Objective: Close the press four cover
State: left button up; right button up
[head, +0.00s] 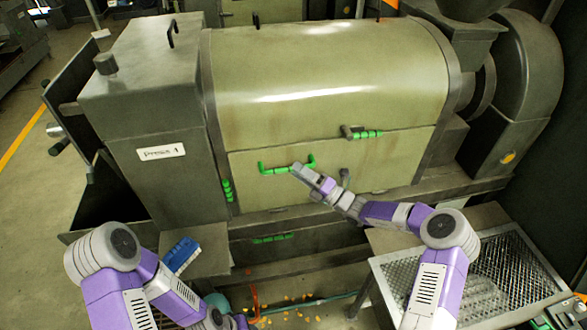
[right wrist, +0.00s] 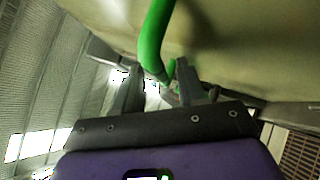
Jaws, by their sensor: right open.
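The labelled press (head: 155,110) fills the middle of the head view. Its cover shows as a rounded olive upper part (head: 320,65) and a flat front panel (head: 385,160) below a seam. A green bar handle (head: 275,170) sits on the panel. My right gripper (head: 300,170) is at the right end of this handle. In the right wrist view, the open fingers (right wrist: 158,80) are at either side of the green handle (right wrist: 153,40); contact cannot be told. My left arm enters at lower left, but its gripper is outside the picture.
Another green-gripped handle (head: 365,133) is at the seam, and a green grip (head: 227,190) is at the panel's left edge. A metal mesh tray (head: 510,260) stands at lower right. A blue object (head: 182,254) lies at lower left. Open floor (head: 30,190) is at left.

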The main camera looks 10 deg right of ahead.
jog(key=shift+b+v, duration=0.3)
jog(key=shift+v, duration=2.1)
jog(key=s+a+f+n+g+h+b, duration=0.1)
jog(key=s+a+f+n+g+b, duration=0.1)
jog(key=s+a+f+n+g, duration=0.45)
jog(key=s+a+f+n+g+h+b, duration=0.1)
jog(key=s+f+n+g+h+b, duration=0.3)
jog(key=f, duration=0.6)
jog(key=s+a+f+n+g+y, duration=0.1)
jog(key=s+a+f+n+g, duration=0.1)
jog(key=s+a+f+n, duration=0.4)
jog(key=s+d+f+n+h+b, duration=0.3)
jog(key=s+f+n+h, duration=0.1)
jog(key=s+f+n, duration=0.4)
jog(key=s+d+f+n+h+b, duration=0.4)
jog(key=s+f+n, duration=0.4)
jog(key=n, duration=0.5)
notch_tip(320, 180, down, 3)
jog(key=shift+d+r+h, duration=0.1)
jog(key=shift+d+h, duration=0.2)
jog(key=shift+d, duration=0.05)
